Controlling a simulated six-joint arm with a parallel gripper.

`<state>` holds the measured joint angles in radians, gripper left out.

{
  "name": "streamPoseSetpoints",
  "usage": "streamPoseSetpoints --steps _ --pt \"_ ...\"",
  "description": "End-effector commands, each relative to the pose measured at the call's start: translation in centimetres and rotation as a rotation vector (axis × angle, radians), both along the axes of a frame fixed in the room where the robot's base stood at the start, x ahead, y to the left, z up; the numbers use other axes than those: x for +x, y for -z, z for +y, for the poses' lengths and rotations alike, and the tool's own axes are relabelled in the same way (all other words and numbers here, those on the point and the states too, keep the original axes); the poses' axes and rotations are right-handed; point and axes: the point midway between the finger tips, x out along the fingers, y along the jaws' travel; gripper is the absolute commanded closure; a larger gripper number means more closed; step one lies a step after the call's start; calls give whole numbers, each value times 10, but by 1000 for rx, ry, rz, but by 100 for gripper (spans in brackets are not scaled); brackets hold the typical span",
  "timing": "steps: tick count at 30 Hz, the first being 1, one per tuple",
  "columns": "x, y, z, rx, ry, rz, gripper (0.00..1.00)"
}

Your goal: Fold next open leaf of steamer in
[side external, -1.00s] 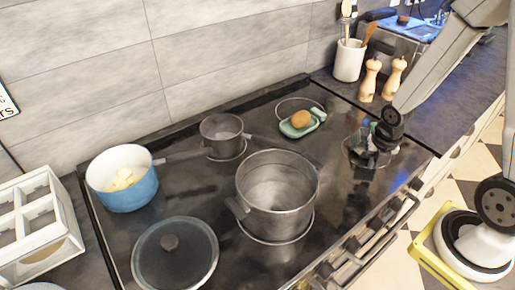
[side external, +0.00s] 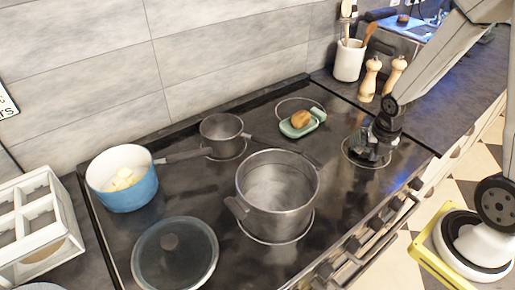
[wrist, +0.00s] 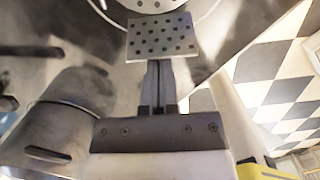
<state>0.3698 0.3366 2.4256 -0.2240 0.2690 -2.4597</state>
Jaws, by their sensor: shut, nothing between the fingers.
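In the wrist view, a perforated metal leaf of the steamer (wrist: 162,36) lies just beyond my fingertips, flat side toward the camera. Part of a round metal piece of the steamer shows at the top edge, cut off by the frame. My gripper (wrist: 158,64) is shut and empty, its fingertips at the leaf's near edge; I cannot tell whether they touch it. In the side view my gripper (side external: 366,156) is low over the right front burner. The steamer there is mostly hidden by the gripper and too small to make out.
A large steel pot (side external: 277,190) stands left of my gripper. A small saucepan (side external: 220,132), a blue pot (side external: 124,182), a glass lid (side external: 174,254) and a green dish (side external: 300,127) are on the stove. Two wooden mills (side external: 370,78) stand behind.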

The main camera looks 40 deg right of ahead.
Motion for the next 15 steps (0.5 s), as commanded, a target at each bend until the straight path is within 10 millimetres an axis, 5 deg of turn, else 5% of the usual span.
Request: streamPoseSetpoints --steps 15 --pt "2 -2 -3 0 2 0 100"
